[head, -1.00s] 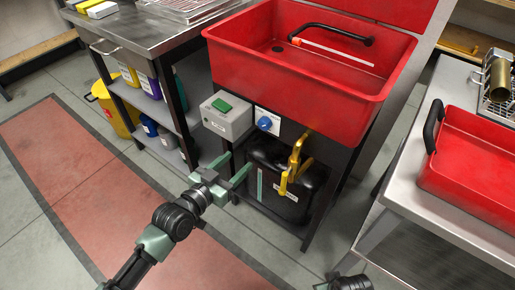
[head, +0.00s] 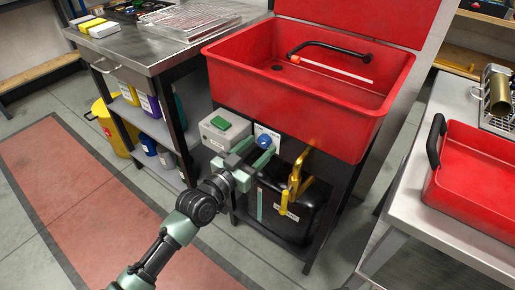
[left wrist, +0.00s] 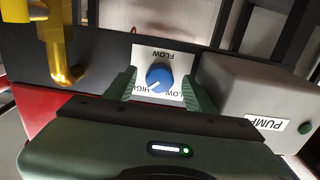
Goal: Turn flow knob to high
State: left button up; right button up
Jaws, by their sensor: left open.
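The blue flow knob (head: 264,141) sits on a white label plate below the red sink; it also shows in the left wrist view (left wrist: 159,77). There the plate reads FLOW, LOW and HIGH upside down, with HIGH at the left. A pale mark on the knob points to the lower left, on the HIGH side. My left gripper (head: 257,152) is open in front of the knob. In the left wrist view its green fingers (left wrist: 159,87) stand on both sides of the knob, with gaps showing. My right gripper is out of view.
The grey pump box (head: 224,129) with a green button is just left of the knob. A yellow valve handle (head: 297,178) and a black container (head: 270,215) are below right. The red sink (head: 290,105) overhangs above.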

pick_arm(q)
grip_shut()
